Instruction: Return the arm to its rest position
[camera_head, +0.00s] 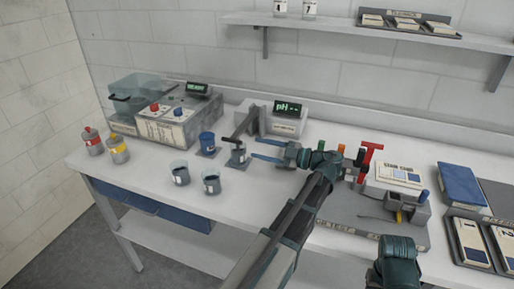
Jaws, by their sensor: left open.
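My left gripper (255,149) is open and empty over the middle of the white bench (262,210). Its two blue fingers point left, toward a pH meter's probe stand (238,155) with a dark cup at it. I cannot tell whether the fingertips touch the stand. My left arm comes up from the bottom edge and bends at the wrist. A teal part of my other arm shows at the bottom right; its gripper is out of view.
Left of the gripper are a blue cup (207,141), two dark cups (180,173) (211,182), the washer unit (165,125) and two bottles (93,141) (118,149). Behind stands the pH display (288,108). To the right are a grey tool station (350,225) and a blue pad (461,183).

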